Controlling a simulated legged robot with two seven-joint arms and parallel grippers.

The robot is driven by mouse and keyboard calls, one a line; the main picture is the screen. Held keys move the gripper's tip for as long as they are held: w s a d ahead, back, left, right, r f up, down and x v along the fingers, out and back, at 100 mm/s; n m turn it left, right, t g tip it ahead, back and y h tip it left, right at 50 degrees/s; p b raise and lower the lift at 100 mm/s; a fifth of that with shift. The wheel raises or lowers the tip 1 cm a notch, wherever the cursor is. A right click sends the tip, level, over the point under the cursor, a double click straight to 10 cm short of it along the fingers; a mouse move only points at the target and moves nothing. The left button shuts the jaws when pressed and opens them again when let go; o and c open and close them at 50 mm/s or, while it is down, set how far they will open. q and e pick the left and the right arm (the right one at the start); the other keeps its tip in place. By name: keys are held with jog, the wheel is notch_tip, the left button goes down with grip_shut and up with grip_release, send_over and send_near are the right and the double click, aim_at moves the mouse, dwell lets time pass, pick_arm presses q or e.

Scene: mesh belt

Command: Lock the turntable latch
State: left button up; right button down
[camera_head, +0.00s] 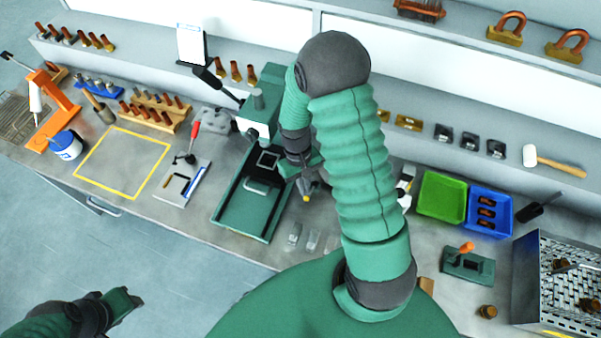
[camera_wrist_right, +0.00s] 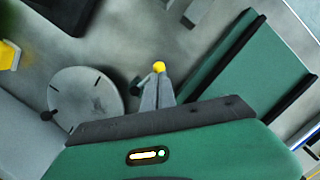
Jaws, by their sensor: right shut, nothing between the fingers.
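A round grey disc (camera_wrist_right: 85,95) with dark marks, likely the turntable, lies left of my right fingertips in the right wrist view. A black knob (camera_wrist_right: 48,116) sits at its left edge. A small yellow knob (camera_wrist_right: 159,67) shows right at the fingertips of my right gripper (camera_wrist_right: 157,88); I cannot tell whether they touch. A small dark part is beside it. The right gripper (camera_head: 306,187) is shut and empty beside the green press in the head view. My arm hides the turntable there. My left gripper (camera_head: 122,303) is low at the left, away from the bench; its jaw state is unclear.
The green press (camera_head: 262,118) with its tray base stands just left of my right gripper. Green (camera_head: 442,196) and blue (camera_head: 489,211) bins and a mesh basket (camera_head: 525,285) are to the right. A yellow-outlined square (camera_head: 122,162) of bench is clear at left.

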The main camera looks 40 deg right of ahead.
jog(key=shift+w+d, duration=0.1)
jog(key=shift+d, duration=0.05)
jog(key=shift+w+d, duration=0.4)
jog(key=shift+d, duration=0.25)
jog(key=a+b+v, duration=0.1)
jog(key=v, duration=1.5)
jog(key=shift+d+r+b, duration=0.3)
jog(key=shift+d+r, duration=0.05)
jog(key=shift+d, duration=0.15)
